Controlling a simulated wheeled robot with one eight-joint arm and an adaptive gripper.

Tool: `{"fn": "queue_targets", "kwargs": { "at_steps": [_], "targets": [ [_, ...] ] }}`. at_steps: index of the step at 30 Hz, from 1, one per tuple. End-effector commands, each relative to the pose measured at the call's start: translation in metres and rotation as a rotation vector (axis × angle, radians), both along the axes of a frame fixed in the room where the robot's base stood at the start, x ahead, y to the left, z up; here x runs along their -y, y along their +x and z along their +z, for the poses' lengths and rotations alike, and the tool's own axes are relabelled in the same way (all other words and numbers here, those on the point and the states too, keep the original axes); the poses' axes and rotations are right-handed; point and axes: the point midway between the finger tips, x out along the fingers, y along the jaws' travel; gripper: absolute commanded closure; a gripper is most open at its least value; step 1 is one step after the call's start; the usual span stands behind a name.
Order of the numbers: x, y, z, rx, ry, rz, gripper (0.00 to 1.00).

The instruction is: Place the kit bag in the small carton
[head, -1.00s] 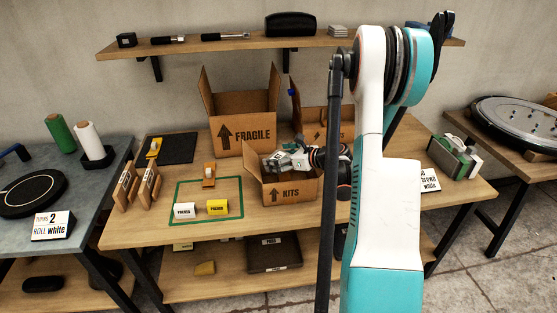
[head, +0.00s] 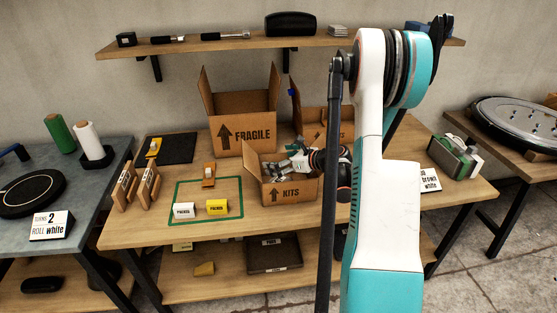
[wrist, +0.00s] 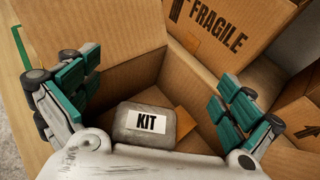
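The small carton (head: 267,190), marked KITS, stands open on the middle table. Its brown inner walls fill much of the wrist view (wrist: 112,50). The kit bag (wrist: 146,125), a grey rounded pack with a white KIT label, lies inside the carton in the wrist view. My gripper (wrist: 160,90) is open, its two teal-padded fingers wide apart on either side of the bag, with clear gaps to it. In the head view my gripper (head: 298,160) is at the carton's opening, and my arm hides part of the carton's right side.
A larger FRAGILE carton (head: 240,130) stands open behind, with another open carton (head: 309,120) beside it at right. Left are wooden stands (head: 148,185), a green-outlined area (head: 205,220) with white and yellow PACKED blocks, and a black mat (head: 178,148). A shelf (head: 200,45) hangs above.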

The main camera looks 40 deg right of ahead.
Motion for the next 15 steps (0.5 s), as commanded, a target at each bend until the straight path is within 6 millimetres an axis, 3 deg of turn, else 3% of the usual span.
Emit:
{"fn": "queue_targets", "kwargs": {
  "at_steps": [7, 12, 15],
  "targets": [
    [0.0, 0.0, 0.002, 0.0, 0.0, 0.0, 0.0],
    [0.0, 0.0, 0.017, 0.0, 0.0, 0.0, 0.0],
    [0.007, -0.021, 0.024, 0.0, 0.0, -0.004, 0.0]
  ]
}}
